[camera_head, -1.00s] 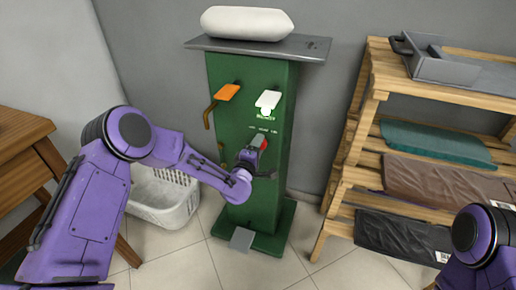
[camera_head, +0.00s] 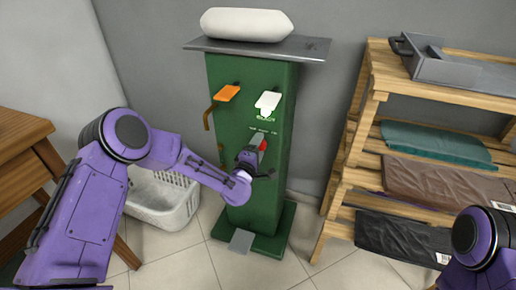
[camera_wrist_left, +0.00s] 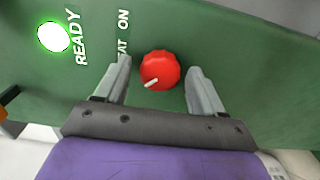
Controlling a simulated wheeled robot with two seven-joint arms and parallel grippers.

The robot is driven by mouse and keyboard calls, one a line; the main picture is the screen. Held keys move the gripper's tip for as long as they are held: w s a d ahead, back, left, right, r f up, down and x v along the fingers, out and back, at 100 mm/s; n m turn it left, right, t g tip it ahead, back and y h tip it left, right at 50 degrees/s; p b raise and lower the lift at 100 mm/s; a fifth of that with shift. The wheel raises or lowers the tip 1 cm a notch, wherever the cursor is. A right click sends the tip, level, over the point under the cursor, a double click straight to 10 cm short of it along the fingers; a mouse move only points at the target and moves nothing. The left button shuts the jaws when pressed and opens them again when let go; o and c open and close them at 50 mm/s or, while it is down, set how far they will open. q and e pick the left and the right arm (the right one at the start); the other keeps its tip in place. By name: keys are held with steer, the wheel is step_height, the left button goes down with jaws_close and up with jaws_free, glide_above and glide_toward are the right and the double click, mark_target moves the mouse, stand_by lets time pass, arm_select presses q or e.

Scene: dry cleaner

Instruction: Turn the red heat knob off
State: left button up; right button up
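The red heat knob (camera_wrist_left: 159,69) is on the front of the green press column (camera_head: 225,135). It is round and ridged, with a white pointer mark toward the lower left in the wrist view. It shows partly behind my gripper in the head view (camera_head: 263,145). My left gripper (camera_wrist_left: 160,80) is open, with one finger on each side of the knob and a visible gap to both. The lettering "AT ON" shows beside it; the rest is hidden by a finger. My right arm is at the lower right edge of the head view; its gripper is out of view.
A lit round lamp (camera_wrist_left: 53,37) marked "READY" is on the column. A laundry basket (camera_head: 165,201) stands left, a wooden shelf (camera_head: 340,165) right.

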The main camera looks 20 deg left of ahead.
arm_select(q)
steer(key=s, duration=1)
steer(key=shift+s+a, duration=0.2)
steer(key=shift+s, duration=0.1)
